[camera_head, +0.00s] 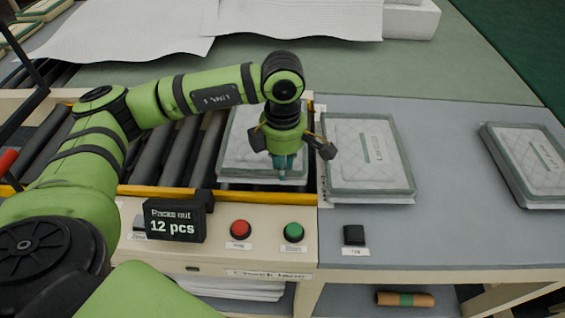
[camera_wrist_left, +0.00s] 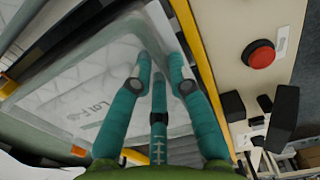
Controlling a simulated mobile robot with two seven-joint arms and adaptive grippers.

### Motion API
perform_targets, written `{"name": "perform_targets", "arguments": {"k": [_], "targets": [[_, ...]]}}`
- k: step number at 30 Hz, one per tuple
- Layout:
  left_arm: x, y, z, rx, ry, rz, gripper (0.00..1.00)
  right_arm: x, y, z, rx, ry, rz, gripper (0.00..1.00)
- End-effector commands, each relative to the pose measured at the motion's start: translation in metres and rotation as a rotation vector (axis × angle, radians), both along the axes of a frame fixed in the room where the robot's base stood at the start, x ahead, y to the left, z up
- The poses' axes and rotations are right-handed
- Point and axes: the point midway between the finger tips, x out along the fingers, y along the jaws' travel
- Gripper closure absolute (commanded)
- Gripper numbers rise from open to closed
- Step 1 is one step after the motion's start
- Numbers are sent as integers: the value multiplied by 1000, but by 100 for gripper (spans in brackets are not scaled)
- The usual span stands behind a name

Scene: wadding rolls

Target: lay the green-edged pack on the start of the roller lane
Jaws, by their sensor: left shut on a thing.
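A white quilted pack with a grey-green edge (camera_head: 238,150) lies flat at the right end of the roller lane (camera_head: 181,152), inside the yellow rails. My left gripper (camera_head: 284,172) is over its right part, fingers pointing down, shut on the pack near its edge. In the left wrist view the pack (camera_wrist_left: 85,88) fills the left side, with the teal fingers (camera_wrist_left: 160,85) over its edge. Whether the pack's underside fully touches the rollers I cannot tell. My right gripper is in neither view.
A similar pack (camera_head: 365,158) lies on the grey table just right of the lane, and another (camera_head: 530,160) lies farther right. The front panel carries a red button (camera_head: 241,229), a green button (camera_head: 293,232) and a counter display (camera_head: 175,220). White sheets (camera_head: 290,18) lie behind.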

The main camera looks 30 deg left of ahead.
Motion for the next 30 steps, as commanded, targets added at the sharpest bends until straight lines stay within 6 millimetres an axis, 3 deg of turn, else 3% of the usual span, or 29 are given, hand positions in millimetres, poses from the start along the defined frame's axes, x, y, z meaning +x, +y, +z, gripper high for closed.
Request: {"name": "perform_targets", "arguments": {"k": [13,14,15,16,26,30], "targets": [[0,0,-8,0,-1,-1,100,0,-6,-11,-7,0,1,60],[0,0,-8,-1,0,-1,77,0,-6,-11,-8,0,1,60],[0,0,-8,-1,0,-1,61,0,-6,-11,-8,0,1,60],[0,0,-8,-1,0,-1,58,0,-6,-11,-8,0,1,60],[0,0,-7,0,0,0,58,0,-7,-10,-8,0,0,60],[0,0,2,0,0,0,58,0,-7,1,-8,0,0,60]]}}
